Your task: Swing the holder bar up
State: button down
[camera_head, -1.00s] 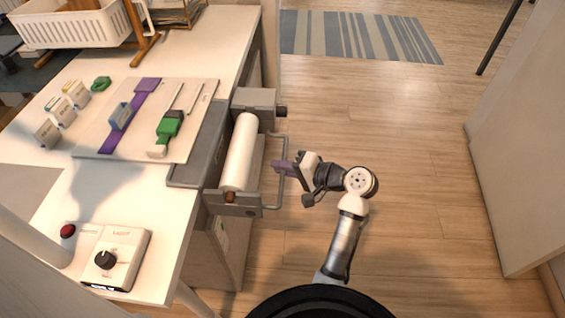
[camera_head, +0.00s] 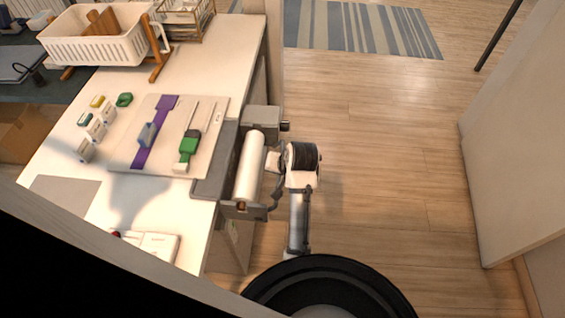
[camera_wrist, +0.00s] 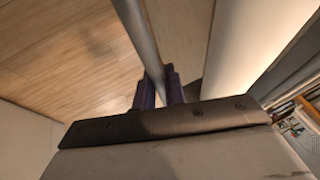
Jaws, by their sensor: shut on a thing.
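The holder is at the right edge of the white table, with a white roll (camera_head: 250,167) between a grey end block (camera_head: 261,117) and a near bracket (camera_head: 240,211). In the wrist view, the round grey holder bar (camera_wrist: 138,32) runs down between the purple fingers of my gripper (camera_wrist: 160,90), which is shut on it. The roll also shows in the wrist view (camera_wrist: 250,45), to the right of the bar. In the head view my arm stands close beside the roll and hides the fingers and most of the bar.
A pale board (camera_head: 215,140) with purple and green pieces lies on the table (camera_head: 205,75) left of the holder. A white basket (camera_head: 95,45) stands at the back. The wooden floor (camera_head: 390,150) to the right is clear up to a pale panel (camera_head: 510,150).

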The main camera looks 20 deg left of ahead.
jog(key=h+p, duration=0.2)
jog(key=a+h+p, duration=0.1)
jog(key=shift+s+a+r+n+t+p, duration=0.1)
jog(key=shift+s+r+n+t+p, duration=0.2)
jog(key=shift+r+t, duration=0.1)
dwell(0.4)
jog(key=c, duration=1.5)
grip_release()
jog(key=shift+w+a+f, duration=0.1)
